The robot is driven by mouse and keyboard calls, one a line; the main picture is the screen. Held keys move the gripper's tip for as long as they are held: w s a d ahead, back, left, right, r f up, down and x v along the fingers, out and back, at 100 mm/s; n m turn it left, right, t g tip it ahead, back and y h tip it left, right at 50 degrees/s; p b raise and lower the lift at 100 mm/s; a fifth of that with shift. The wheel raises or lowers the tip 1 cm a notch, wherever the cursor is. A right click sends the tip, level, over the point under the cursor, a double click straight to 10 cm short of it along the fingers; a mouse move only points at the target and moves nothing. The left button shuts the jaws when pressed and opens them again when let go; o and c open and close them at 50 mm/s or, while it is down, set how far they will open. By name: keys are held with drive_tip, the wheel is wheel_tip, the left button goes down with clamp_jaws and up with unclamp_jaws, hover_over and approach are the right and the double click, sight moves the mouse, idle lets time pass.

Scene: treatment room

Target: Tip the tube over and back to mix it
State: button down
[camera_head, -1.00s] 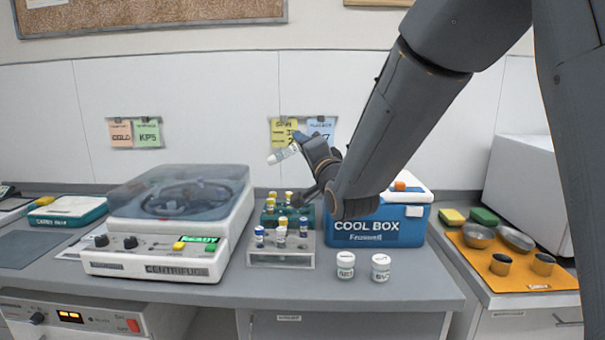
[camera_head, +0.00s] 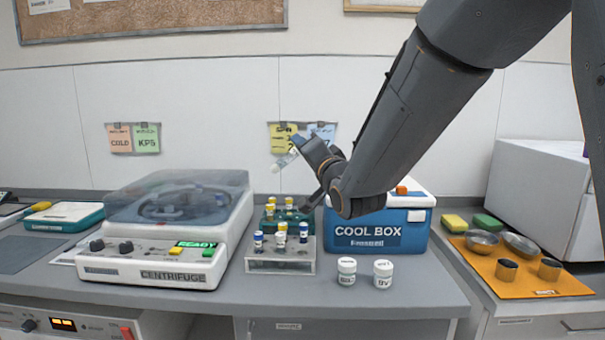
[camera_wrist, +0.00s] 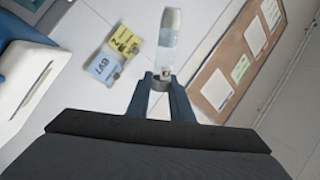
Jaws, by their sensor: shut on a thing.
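My gripper (camera_head: 303,147) is raised above the rack area, in front of the white wall. It is shut on a small clear tube (camera_head: 285,160) with a pale label, which is held tilted in the air. In the wrist view the tube (camera_wrist: 167,40) stands out between the two fingers (camera_wrist: 161,86), clear of everything else. The fingers cover the tube's gripped end.
A clear rack (camera_head: 262,265) and a green rack (camera_head: 268,222) hold several capped tubes below. The centrifuge (camera_head: 150,272) is left, the cool box (camera_head: 415,238) right. Two white jars (camera_head: 346,272) (camera_head: 383,275) stand in front. The wall carries paper notes (camera_head: 146,138).

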drive_tip(key=n, duration=0.3)
drive_tip(key=n+g, duration=0.1)
drive_tip(key=n, duration=0.3)
drive_tip(key=shift+g+y, duration=0.3)
drive_tip(key=shift+y, duration=0.1)
drive_tip(key=n, duration=0.4)
drive_tip(key=shift+n+g, duration=0.3)
drive_tip(key=shift+g, duration=0.1)
drive_tip(key=m, duration=0.4)
drive_tip(key=shift+f+t, duration=0.15)
drive_tip(key=shift+t, duration=0.25)
drive_tip(key=m+t+b, duration=0.1)
drive_tip(key=m, duration=0.4)
drive_tip(key=m+t+h+b, duration=0.1)
drive_tip(key=m, duration=0.4)
drive_tip(key=shift+m+b, duration=0.3)
drive_tip(key=shift+b, duration=0.05)
drive_tip(key=m+h+b, duration=0.1)
drive_tip(key=m, duration=0.3)
drive_tip(key=shift+m+t, duration=0.3)
drive_tip(key=shift+m, duration=0.1)
